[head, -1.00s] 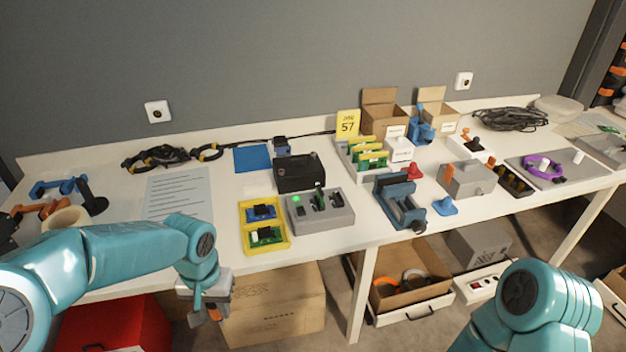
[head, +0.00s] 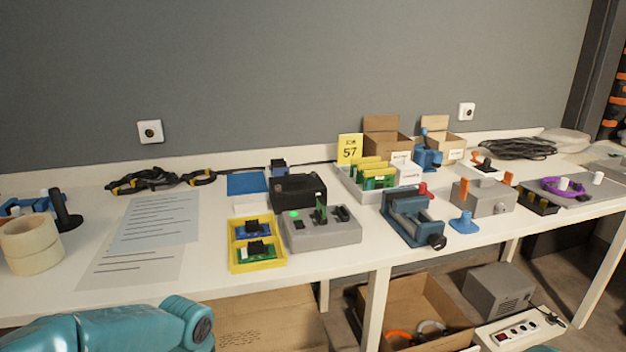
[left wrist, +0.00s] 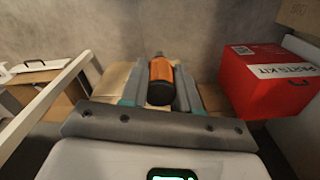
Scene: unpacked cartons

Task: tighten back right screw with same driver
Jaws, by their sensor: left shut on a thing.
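My left gripper (left wrist: 159,70) is shut on a driver (left wrist: 161,80) with an orange and black handle, seen in the left wrist view between its two grey fingers. Its far end is not clear. In the head view the left gripper is below the picture and only my teal arm shows at the bottom left. My right gripper is out of view. A grey box (head: 485,198) with orange pieces at its upper corners stands on the right half of the bench. I cannot make out single screws on it.
A blue vise (head: 412,217), a blue funnel-shaped piece (head: 464,223) and a grey test fixture (head: 322,232) stand along the bench (head: 330,265). A yellow tray (head: 257,263) holds circuit boards. A red parts kit box (left wrist: 268,82) is right of the left gripper in the wrist view.

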